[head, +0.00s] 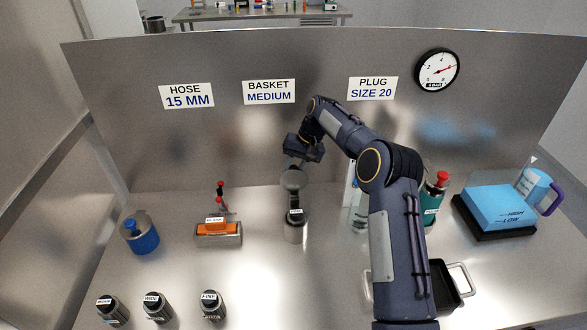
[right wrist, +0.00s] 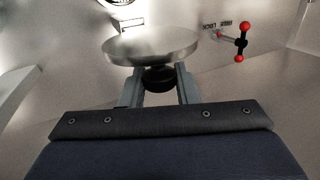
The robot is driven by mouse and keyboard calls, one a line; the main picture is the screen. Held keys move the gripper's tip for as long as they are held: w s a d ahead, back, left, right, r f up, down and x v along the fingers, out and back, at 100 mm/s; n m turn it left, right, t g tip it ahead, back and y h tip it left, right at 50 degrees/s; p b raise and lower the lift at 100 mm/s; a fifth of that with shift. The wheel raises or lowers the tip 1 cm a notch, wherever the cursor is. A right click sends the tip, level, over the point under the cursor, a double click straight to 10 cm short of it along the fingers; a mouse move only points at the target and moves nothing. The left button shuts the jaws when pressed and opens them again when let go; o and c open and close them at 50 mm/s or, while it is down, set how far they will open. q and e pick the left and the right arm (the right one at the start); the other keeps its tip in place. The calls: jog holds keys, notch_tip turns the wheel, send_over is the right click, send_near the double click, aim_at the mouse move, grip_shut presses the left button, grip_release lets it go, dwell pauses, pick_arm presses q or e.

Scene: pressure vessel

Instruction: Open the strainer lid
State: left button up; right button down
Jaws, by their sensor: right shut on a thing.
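The strainer (head: 295,228) is a small metal cylinder with a dark labelled upper part, standing near the middle of the bench. Its round grey lid (head: 293,180) shows above and behind it, seemingly tilted up; whether it touches the body is unclear. My right gripper (head: 300,161) reaches in above the lid from behind. In the right wrist view, the gripper (right wrist: 161,88) is shut on the black lid knob (right wrist: 159,78), with the metal lid (right wrist: 155,46) just beyond the fingertips. My left gripper is not in view.
A red-and-black valve handle (right wrist: 242,43) stands beside the lid. An orange block (head: 218,229) and blue-based container (head: 141,235) are at left. Labelled dark canisters (head: 158,308) stand in front. A green bottle (head: 431,210), blue box (head: 497,207) and black tray (head: 445,288) are at right.

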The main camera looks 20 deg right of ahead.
jog(key=shift+f, duration=0.1)
jog(key=c, duration=1.1)
grip_release()
jog(key=shift+c, duration=0.2)
jog(key=v, duration=0.7)
jog(key=shift+r+b, duration=0.45)
jog(key=shift+d, duration=0.1)
